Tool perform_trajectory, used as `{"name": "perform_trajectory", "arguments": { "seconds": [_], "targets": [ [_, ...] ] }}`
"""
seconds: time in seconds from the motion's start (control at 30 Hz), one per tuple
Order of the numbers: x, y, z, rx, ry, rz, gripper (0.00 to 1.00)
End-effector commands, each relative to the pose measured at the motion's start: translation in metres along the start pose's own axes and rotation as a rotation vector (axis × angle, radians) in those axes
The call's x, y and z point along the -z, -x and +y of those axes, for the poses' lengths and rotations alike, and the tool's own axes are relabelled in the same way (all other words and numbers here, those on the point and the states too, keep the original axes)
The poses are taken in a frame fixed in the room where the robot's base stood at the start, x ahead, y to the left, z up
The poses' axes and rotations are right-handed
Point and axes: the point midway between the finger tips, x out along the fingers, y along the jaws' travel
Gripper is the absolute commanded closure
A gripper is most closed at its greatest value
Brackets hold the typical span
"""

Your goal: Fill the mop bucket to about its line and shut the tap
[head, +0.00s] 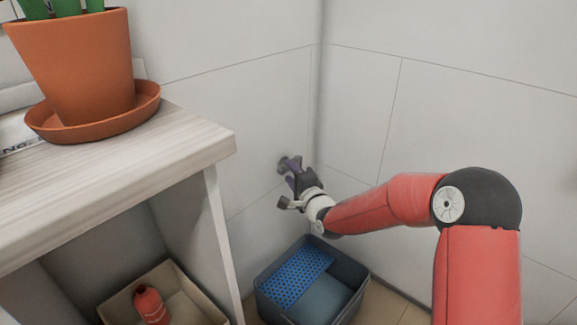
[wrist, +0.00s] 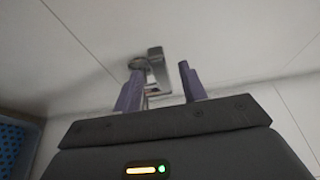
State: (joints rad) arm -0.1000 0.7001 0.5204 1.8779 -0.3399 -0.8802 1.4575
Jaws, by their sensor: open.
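The mop bucket (head: 362,292) stands on the floor in the corner, below my gripper. It is grey-blue with a blue perforated insert (head: 296,277) across part of its top; part of it shows at the left edge of the wrist view (wrist: 12,143). The smooth blue-grey area inside may be water or the bucket's floor; I cannot tell, and no fill line shows. The metal tap (wrist: 156,62) is on the wall, in front of my open gripper (wrist: 161,70), its lower part between the purple fingers. Contact is unclear. I see no stream of water.
A pale wooden shelf unit (head: 190,150) stands at left, with a potted plant (head: 80,65) in an orange saucer on top. A beige bin (head: 195,303) holding a red bottle (head: 150,305) sits below. Tiled walls close in the corner behind the tap.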

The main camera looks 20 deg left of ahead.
Motion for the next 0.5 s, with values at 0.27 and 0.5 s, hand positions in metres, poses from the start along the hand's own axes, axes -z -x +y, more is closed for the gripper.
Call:
{"name": "perform_trajectory", "arguments": {
  "seconds": [0.27,0.5],
  "targets": [
    [0.0,-0.034,0.001,-0.001,0.001,0.001,0.58],
    [0.0,-0.038,0.0,-0.003,0.002,0.001,0.58]
  ]
}}
